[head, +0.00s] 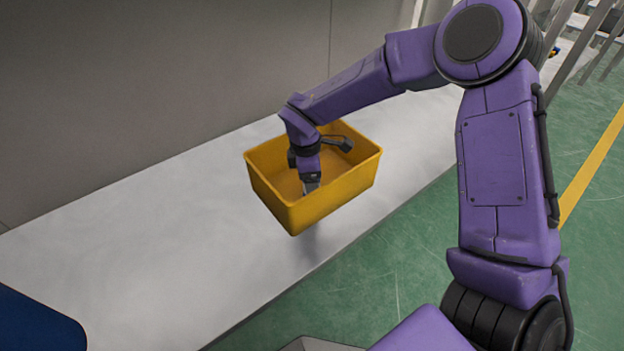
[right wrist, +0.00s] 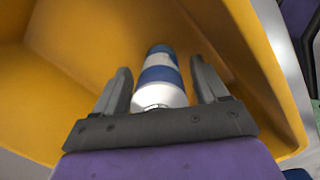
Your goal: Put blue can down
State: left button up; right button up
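A blue and white can (right wrist: 160,80) shows in the right wrist view inside a yellow bin (right wrist: 280,70). Its white end is nearest the wrist. My right gripper (right wrist: 162,85) is open, with one finger on each side of the can and a narrow gap visible on both sides. In the head view my right arm reaches down into the yellow bin (head: 318,208), with the right gripper (head: 311,184) inside it. The can is hidden there behind the gripper and bin wall. My left gripper is out of view.
The bin is over a long pale surface (head: 150,240), near its edge with the green floor (head: 420,260). A grey wall (head: 150,80) runs behind. The pale surface left of the bin is clear. A dark blue object (head: 35,325) shows at the lower left.

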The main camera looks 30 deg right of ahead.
jog(key=r+p, duration=0.1)
jog(key=r, duration=0.2)
jog(key=r+p, duration=0.2)
jog(key=shift+w+a+r, duration=0.15)
jog(key=shift+a+r, duration=0.05)
jog(key=shift+r, duration=0.2)
jog(key=r+p, duration=0.1)
jog(key=r, duration=0.3)
jog(key=r+p, duration=0.1)
jog(key=r, duration=0.1)
jog(key=shift+w+a+p, duration=0.15)
jog(key=shift+a+p, duration=0.15)
jog(key=shift+r, duration=0.2)
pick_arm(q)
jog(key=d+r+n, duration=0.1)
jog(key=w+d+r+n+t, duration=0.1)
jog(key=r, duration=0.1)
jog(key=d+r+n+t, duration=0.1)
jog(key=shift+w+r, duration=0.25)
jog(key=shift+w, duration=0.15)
